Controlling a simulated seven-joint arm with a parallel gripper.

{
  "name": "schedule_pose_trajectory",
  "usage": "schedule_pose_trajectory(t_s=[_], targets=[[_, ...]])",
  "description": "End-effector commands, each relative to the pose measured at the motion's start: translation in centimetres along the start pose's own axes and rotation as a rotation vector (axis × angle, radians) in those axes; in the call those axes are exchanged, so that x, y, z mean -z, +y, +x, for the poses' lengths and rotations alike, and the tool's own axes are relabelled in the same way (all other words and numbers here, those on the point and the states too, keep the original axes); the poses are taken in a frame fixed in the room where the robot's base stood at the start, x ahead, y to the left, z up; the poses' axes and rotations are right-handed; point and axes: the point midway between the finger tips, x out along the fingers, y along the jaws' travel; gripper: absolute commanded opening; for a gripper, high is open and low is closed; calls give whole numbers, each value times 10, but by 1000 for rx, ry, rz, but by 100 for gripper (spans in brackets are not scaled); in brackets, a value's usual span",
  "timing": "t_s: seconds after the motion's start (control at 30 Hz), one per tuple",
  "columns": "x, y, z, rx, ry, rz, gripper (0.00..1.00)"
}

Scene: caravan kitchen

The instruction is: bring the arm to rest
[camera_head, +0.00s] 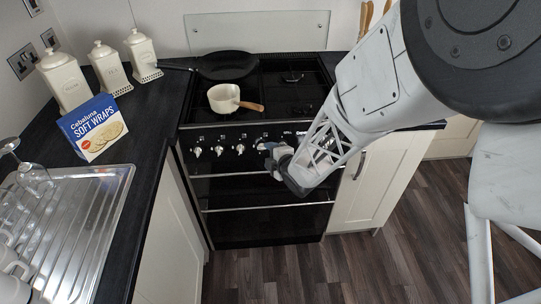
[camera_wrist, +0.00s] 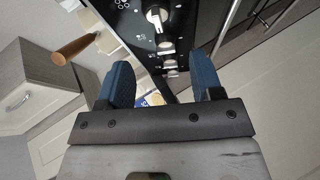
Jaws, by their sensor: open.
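My gripper (camera_head: 281,163) hangs in front of the stove's control panel, near the right-hand knobs, in the head view. In the wrist view my gripper (camera_wrist: 165,85) shows two blue fingers spread apart with nothing between them. My arm reaches in from the upper right. The black stove (camera_head: 258,222) stands behind and below the gripper. From the head view I cannot tell whether the gripper touches the stove front.
A cream saucepan (camera_head: 222,98) with a wooden handle and a black frying pan (camera_head: 228,66) sit on the hob. Left are canisters (camera_head: 63,80), a soft wraps box (camera_head: 93,128) and a steel drainer (camera_head: 72,250) with glassware. The floor (camera_head: 290,270) in front is clear.

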Motion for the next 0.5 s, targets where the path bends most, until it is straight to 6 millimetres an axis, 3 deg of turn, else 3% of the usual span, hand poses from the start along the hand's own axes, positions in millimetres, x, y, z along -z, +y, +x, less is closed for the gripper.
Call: schedule_pose_trajectory(t_s=[0.33, 0.5], targets=[[0, 2, -1, 2, -5, 5, 60], [-5, 14, -9, 22, -42, 49, 60]])
